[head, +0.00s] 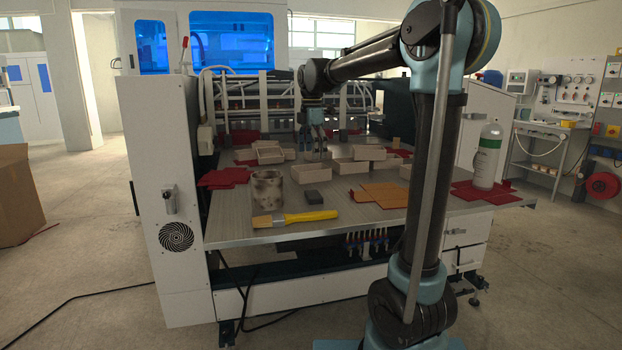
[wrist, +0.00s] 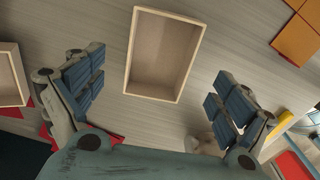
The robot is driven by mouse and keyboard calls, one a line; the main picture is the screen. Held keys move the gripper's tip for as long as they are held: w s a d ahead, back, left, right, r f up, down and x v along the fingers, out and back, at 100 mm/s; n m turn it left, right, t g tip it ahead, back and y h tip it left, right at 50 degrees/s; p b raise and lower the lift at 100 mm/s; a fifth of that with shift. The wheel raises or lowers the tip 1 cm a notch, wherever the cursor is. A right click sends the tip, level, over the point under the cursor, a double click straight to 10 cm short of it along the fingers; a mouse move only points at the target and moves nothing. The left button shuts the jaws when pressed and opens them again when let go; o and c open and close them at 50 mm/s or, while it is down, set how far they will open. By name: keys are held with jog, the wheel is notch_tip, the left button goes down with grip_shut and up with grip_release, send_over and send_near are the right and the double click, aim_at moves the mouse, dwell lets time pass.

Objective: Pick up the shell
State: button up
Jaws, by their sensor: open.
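Several shells, pale open-topped box trays, lie on the grey table. In the wrist view one shell (wrist: 163,55) lies below my gripper (wrist: 160,90), a little ahead of the fingertips, with its open side facing the camera. The fingers are wide apart on either side and hold nothing. In the head view my gripper (head: 318,152) hangs pointing down over the middle of the table, near a shell (head: 312,174). I cannot tell for sure that this is the shell in the wrist view. More shells (head: 268,155) stand to the left and others (head: 351,167) to the right.
In the wrist view another shell (wrist: 12,75) lies left.

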aim_at(311, 169)
jog(key=shift+a+f, duration=0.15)
jog(key=shift+f, duration=3.05)
jog(key=c, duration=1.1)
